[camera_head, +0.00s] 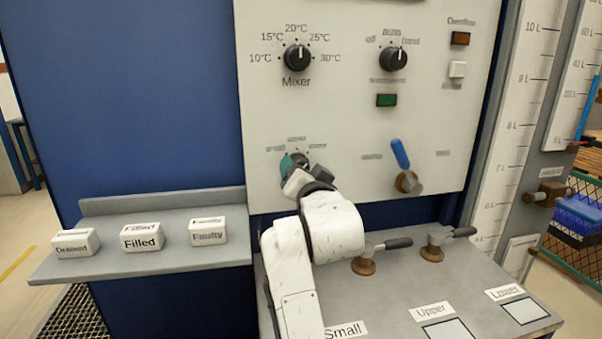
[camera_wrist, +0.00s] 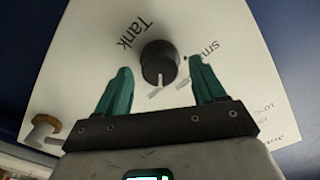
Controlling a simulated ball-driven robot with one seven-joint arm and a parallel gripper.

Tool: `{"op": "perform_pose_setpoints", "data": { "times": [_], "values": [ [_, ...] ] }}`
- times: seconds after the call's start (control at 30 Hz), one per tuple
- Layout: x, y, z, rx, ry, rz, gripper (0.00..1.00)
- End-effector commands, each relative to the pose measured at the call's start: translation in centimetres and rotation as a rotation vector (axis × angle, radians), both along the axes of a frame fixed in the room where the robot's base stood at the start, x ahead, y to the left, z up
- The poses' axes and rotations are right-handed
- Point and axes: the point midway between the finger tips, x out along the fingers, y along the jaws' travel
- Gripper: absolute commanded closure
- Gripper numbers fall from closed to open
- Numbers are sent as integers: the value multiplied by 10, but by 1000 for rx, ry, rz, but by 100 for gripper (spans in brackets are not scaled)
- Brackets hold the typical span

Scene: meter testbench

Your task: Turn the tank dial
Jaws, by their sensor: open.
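The tank dial is a round black knob (camera_wrist: 158,62) on the white panel, beside the word "Tank" in the wrist view. Its light pointer mark faces the lower edge of that view. My gripper (camera_wrist: 160,78) has its two green fingers apart, one on each side of the dial, with gaps visible on both sides. In the head view my gripper (camera_head: 293,162) is at the panel's lower left, below the "small" label and its neighbours. There it mostly hides the dial.
The mixer knob (camera_head: 297,57) and a second black knob (camera_head: 393,59) are higher on the panel. A blue-handled valve (camera_head: 400,154) is to the right. A shelf (camera_head: 110,260) with three labelled blocks is at left. Two lever valves stand on the bench (camera_head: 385,300).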

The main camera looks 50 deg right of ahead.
Motion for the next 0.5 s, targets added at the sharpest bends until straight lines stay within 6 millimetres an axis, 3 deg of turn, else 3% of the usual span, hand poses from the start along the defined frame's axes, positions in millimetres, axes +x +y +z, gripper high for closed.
{"op": "perform_pose_setpoints", "data": {
  "times": [0.5],
  "values": [
    [-72,50,-2,1,2,3,31]
  ]
}}
